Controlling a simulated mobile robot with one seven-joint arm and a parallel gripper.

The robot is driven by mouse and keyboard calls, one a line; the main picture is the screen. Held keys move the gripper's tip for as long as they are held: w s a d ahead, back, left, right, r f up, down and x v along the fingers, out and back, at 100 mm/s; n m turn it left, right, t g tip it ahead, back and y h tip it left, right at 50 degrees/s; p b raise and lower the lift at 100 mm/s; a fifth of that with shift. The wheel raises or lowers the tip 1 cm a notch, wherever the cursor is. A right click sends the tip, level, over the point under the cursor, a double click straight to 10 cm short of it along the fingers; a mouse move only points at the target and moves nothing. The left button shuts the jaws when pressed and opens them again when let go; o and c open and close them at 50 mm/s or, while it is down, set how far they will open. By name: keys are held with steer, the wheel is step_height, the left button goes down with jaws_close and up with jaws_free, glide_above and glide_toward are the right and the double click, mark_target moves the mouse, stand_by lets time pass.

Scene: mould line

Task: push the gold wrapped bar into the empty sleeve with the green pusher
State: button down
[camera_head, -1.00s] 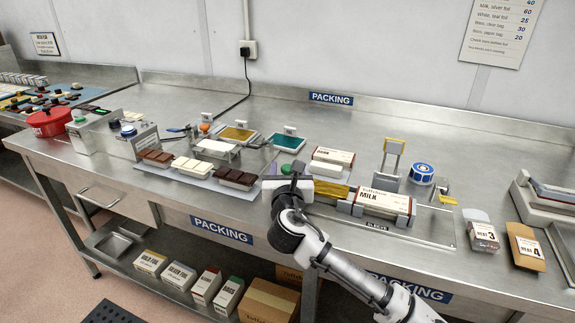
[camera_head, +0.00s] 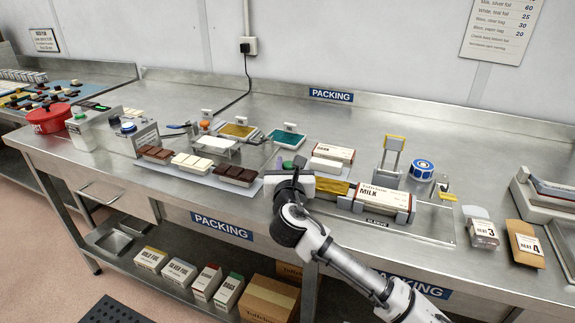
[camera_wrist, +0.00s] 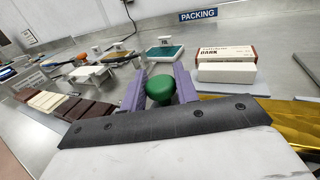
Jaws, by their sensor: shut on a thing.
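My gripper (camera_wrist: 160,88) has its purple fingers shut around the green knob of the pusher (camera_wrist: 160,89). The knob also shows behind my wrist in the head view (camera_head: 287,166). The pusher's lower part is hidden. The gold wrapped bar (camera_head: 332,187) lies just right of my gripper, in line with the sleeve. The sleeve (camera_head: 378,197), a white and brown carton marked MILK, lies in a grey holder. The bar's right end meets the sleeve's left opening; how far it is inside cannot be told. Gold foil also shows at the wrist view's right edge (camera_wrist: 297,118).
A DARK carton (camera_head: 334,152) with a white block in front lies behind the gold bar. Chocolate bars (camera_head: 195,164) lie on a mat to the left. A frame with a yellow handle (camera_head: 394,139) and a blue tape roll (camera_head: 421,169) stand behind the sleeve. Packs (camera_head: 484,231) lie right.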

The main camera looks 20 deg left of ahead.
steer(key=d+b, duration=0.1)
steer(key=d, duration=0.6)
steer(key=shift+s+d+b, duration=0.1)
steer(key=shift+d+b, duration=0.05)
steer(key=shift+b, duration=0.2)
steer(key=c, duration=1.1)
jaws_free()
steer(key=shift+s, duration=0.1)
